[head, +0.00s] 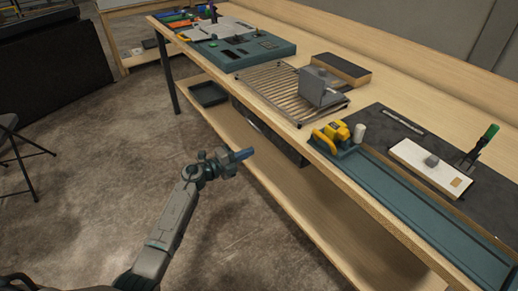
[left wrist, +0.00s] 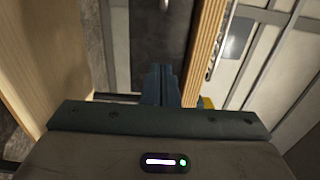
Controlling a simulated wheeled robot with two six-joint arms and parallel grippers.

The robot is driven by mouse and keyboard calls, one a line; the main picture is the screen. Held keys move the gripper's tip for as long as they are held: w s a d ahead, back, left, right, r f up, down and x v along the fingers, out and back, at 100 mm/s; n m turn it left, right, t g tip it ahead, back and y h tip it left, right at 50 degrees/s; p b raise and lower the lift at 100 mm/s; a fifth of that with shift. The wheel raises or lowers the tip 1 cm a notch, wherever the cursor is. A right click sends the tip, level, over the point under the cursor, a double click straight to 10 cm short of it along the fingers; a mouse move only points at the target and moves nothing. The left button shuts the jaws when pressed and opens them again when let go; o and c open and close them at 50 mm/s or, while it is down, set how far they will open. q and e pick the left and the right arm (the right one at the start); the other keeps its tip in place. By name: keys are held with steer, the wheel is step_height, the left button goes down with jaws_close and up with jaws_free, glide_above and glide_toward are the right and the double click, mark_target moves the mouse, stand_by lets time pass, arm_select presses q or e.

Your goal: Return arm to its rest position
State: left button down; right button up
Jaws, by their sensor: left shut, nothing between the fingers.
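My left gripper (head: 241,155) shows in the head view at the end of my left arm, which comes up from the lower left. In the left wrist view the shut fingers (left wrist: 161,84) point away from the camera toward the bench edge. My right gripper is in neither view.
The bench carries a teal console (head: 283,50), a slatted rack (head: 262,88), a yellow tool (head: 334,131) and a long teal tray (head: 425,215). A lower shelf (head: 290,195) runs under it. A folding chair (head: 14,140) stands at the left. The floor between is clear.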

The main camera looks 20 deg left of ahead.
arm_select(q)
steer(key=s+a+f+n+g+y, duration=0.1)
steer(key=s+a+f+n+y, duration=0.3)
steer(key=s+f+n, duration=0.55)
steer(key=s+a+f+n+g+y, duration=0.1)
steer(key=s+a+f+n+y, duration=0.4)
steer(key=f, duration=1)
steer(key=s+a+f+n+g+y, duration=0.1)
steer(key=s+a+f+n+y, duration=0.3)
steer(key=s+f, duration=0.65)
steer(key=s+d+f+n+g, duration=0.1)
steer(key=s+f, duration=0.4)
steer(key=s, duration=0.6)
steer(key=s+d+f+n+g, duration=0.2)
steer(key=s+f+g, duration=0.3)
steer(key=s, duration=0.5)
steer(key=s+d+f+n+g, duration=0.2)
steer(key=s+f, duration=0.5)
steer(key=s, duration=0.4)
steer(key=shift+s+f+n+g+h, duration=0.3)
steer(key=shift+n+g, duration=0.4)
steer(key=shift+n, duration=0.35)
